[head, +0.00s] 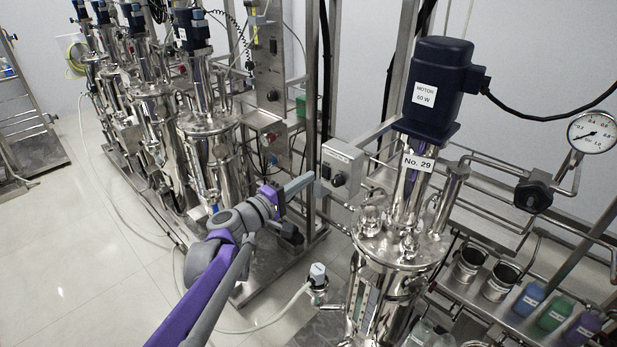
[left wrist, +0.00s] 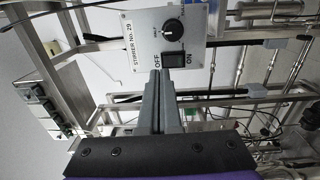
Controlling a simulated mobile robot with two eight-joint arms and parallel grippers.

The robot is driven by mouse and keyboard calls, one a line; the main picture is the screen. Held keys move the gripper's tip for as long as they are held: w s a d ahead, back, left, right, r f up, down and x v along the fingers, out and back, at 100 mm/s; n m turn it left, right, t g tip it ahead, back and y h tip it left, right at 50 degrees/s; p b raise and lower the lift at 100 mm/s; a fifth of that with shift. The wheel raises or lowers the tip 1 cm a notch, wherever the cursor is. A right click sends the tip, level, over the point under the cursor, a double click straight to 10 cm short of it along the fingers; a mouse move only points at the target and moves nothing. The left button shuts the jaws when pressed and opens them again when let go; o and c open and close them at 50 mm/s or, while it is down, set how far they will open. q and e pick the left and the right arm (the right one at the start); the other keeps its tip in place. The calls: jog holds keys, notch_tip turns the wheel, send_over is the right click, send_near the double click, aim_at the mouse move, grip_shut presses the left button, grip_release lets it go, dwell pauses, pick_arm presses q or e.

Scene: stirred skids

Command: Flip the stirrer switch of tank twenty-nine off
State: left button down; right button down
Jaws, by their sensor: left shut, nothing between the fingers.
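The stirrer box of tank 29 (head: 343,158) is a grey metal box on the frame left of the tank (head: 392,270) marked No. 29. In the left wrist view its plate (left wrist: 143,28) reads STIRRER NO. 29, with a round black knob (left wrist: 173,30) and a black rocker switch (left wrist: 173,60) between OFF and ON. My left gripper (head: 312,177) is shut and empty, pointing at the box from the left. In the left wrist view its fingertips (left wrist: 160,74) are at the OFF side of the switch; I cannot tell if they touch. The rocker's position is unclear. My right gripper is out of view.
A blue motor (head: 437,85) tops tank 29, with a pressure gauge (head: 592,132) at the right. A rack (head: 480,312) with bottles stands lower right. More steel tanks (head: 207,150) line the left. The floor (head: 70,250) at left is mostly clear, crossed by a hose.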

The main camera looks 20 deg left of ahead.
pick_arm(q)
jog(key=v, duration=0.9)
jog(key=shift+s, duration=0.15)
jog(key=shift+a+r, duration=0.1)
jog(key=s+d+f+m+g+p, duration=0.2)
jog(key=s+d+f+m+g, duration=0.25)
jog(key=d, duration=0.25)
jog(key=s+d+f+m+g+p, duration=0.25)
jog(key=s+d+f+g, duration=0.2)
jog(key=d, duration=0.35)
jog(key=s+a+f+m+g+y+p, duration=0.1)
jog(key=s+f+m+y, duration=0.1)
jog(key=s, duration=0.4)
jog(key=s+a+f+m+g+y+p, duration=0.1)
jog(key=s+f+m+y, duration=0.2)
jog(key=s+m+y, duration=0.1)
jog(key=s+m, duration=0.1)
jog(key=s, duration=0.1)
jog(key=shift+s+a+g, duration=0.2)
jog(key=shift+s+g, duration=0.15)
jog(key=shift+g, duration=0.05)
